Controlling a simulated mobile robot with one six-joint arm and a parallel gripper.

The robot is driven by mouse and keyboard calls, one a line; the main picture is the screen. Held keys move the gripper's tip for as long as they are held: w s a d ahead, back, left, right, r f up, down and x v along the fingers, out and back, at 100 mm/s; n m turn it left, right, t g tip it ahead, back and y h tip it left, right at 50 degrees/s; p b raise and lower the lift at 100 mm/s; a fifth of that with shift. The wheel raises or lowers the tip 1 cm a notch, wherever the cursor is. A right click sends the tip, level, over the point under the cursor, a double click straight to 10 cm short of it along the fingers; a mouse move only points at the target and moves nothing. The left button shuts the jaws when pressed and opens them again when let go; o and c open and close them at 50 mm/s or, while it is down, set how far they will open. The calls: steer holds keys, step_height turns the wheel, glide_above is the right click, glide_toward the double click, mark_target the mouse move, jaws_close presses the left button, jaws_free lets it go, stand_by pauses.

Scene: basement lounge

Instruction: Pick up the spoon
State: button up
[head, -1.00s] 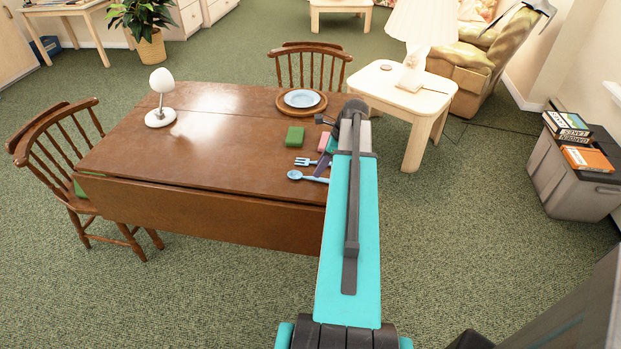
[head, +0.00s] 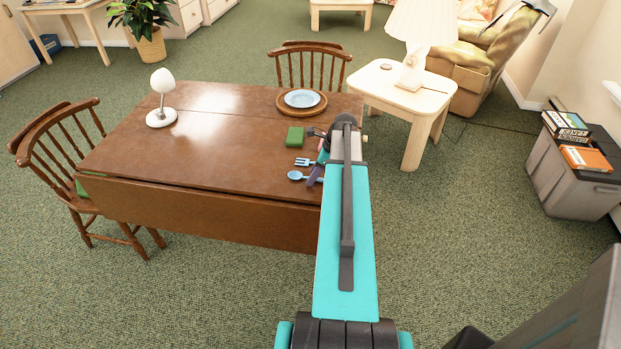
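The spoon (head: 296,175) is light blue and lies flat on the brown wooden table (head: 200,150), near its front right edge. Its bowl points left, and the right part of its handle is covered by my gripper. My gripper (head: 316,170) is at the end of my turquoise arm, over or beside the handle. A purple part of it shows across the handle's right end. My arm hides most of the gripper, so I cannot tell whether it is open or touches the spoon.
A light blue fork (head: 304,162) lies just behind the spoon. A green block (head: 295,136) is farther back, with a plate (head: 302,98) on a round wooden board (head: 281,108) beyond. A white lamp (head: 160,112) stands left. The table's middle is clear.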

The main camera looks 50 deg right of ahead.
stand_by(0.3)
jaws_close()
steer(key=shift+r, duration=0.15)
stand_by(0.3)
steer(key=shift+r+b, duration=0.6)
steer(key=shift+r, duration=0.9)
steer(key=s+a+r+b, duration=0.1)
steer(key=s+b, duration=0.2)
steer(key=s, duration=1.3)
steer(key=shift+a+r, duration=0.15)
steer(key=shift+r, duration=0.2)
